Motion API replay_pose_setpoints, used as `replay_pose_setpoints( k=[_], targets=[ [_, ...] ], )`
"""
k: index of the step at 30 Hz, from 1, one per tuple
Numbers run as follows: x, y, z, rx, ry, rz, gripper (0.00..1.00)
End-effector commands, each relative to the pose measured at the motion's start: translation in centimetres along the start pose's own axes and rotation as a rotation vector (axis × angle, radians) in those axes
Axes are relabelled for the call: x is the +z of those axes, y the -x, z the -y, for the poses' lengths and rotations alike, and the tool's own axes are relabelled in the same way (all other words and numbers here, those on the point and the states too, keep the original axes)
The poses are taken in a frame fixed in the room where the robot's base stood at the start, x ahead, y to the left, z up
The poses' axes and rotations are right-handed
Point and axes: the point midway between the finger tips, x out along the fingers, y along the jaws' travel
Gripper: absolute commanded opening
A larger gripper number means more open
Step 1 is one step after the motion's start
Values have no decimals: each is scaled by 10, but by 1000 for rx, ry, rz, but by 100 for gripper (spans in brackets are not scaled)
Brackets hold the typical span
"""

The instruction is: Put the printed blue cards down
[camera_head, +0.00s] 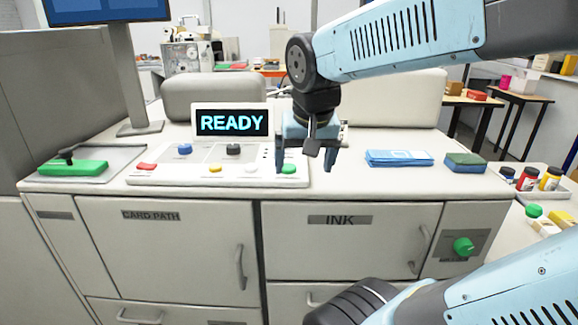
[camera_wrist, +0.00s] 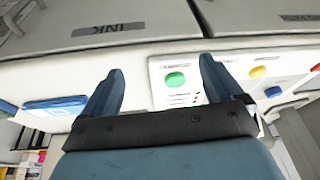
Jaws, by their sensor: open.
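The printed blue cards (camera_head: 398,158) lie as a flat stack on the machine's white top, right of the control panel. They also show at the left of the wrist view (camera_wrist: 56,106). My gripper (camera_head: 308,165) is open and empty, pointing down over the panel's right end, left of the cards and apart from them. In the wrist view its two fingers (camera_wrist: 158,80) stand wide apart, with the green button (camera_wrist: 176,79) showing between them.
The control panel (camera_head: 215,178) has several coloured buttons and a screen (camera_head: 231,123) reading READY. A dark green-topped block (camera_head: 465,162) sits right of the cards. Ink bottles (camera_head: 527,178) stand in a tray at far right. A green lever plate (camera_head: 73,167) is at left.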

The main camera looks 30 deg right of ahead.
Motion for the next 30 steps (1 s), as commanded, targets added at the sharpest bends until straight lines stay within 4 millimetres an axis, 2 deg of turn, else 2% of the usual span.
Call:
replay_pose_setpoints(
  k=[3, 9, 30],
  targets=[
    [16, 12, 16, -55, 139, -61, 93],
    [33, 22, 35, -99, 302, -134, 93],
    [36, 22, 36, -107, 344, -151, 93]
  ],
)
